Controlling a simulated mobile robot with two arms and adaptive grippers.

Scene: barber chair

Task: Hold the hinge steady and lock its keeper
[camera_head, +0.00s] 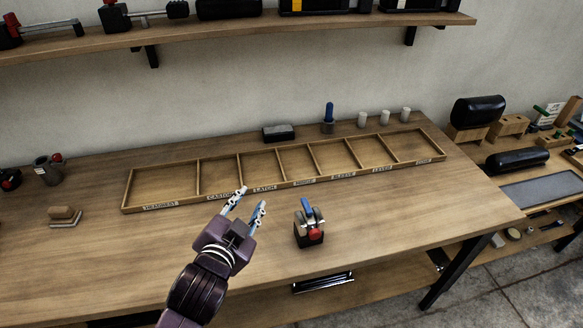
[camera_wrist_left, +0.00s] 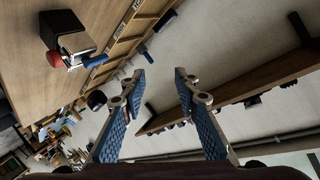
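The hinge (camera_head: 309,236) stands on the workbench near its front edge. It looks like a dark block with metal plates, a blue piece on top and a red part facing the front. It also shows at the upper left of the left wrist view (camera_wrist_left: 74,30), with its red part and blue piece in sight. I cannot tell the keeper's state. My left gripper (camera_head: 253,197) is open and empty, left of the hinge and apart from it. Its two blue-padded fingers (camera_wrist_left: 160,78) are spread in the left wrist view. My right gripper is in neither view.
A labelled wooden tray (camera_head: 170,187) with several empty compartments lies behind the hinge. A black box (camera_head: 278,132), a blue-handled tool (camera_head: 329,115) and white cylinders (camera_head: 385,118) stand behind it. A sanding-like block (camera_head: 66,214) is at left. The bench right of the hinge is clear.

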